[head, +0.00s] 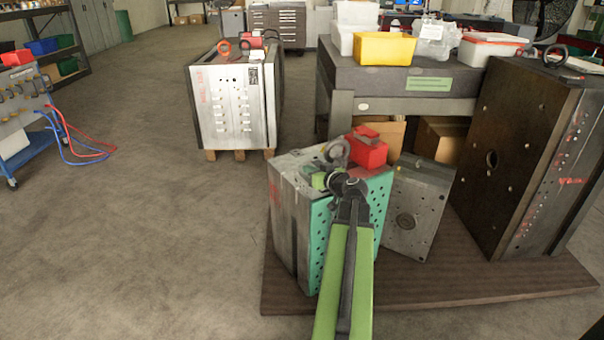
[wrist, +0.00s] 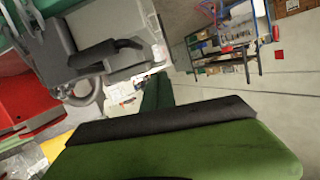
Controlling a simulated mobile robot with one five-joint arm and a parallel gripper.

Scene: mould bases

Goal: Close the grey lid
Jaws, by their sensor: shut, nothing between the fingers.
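I cannot clearly pick out a grey lid in either view. My gripper (head: 321,180) is over the top of a grey and teal mould block (head: 291,210) in the head view. It is shut and holds nothing. A red box (head: 368,151) and a metal ring (head: 338,152) sit on the block's top, close behind the gripper. In the wrist view a large green part of my gripper (wrist: 175,145) fills the bottom. Beyond it are a metal ring (wrist: 82,92), a grey surface with a dark bar, and a red box (wrist: 22,95) at the left. Whether the gripper touches the block cannot be told.
A smaller grey plate (head: 416,210) and a tall dark mould block (head: 505,150) stand at the right on a brown base (head: 430,292). Behind is a bench with a yellow bin (head: 385,48). Another block (head: 225,108) stands back left.

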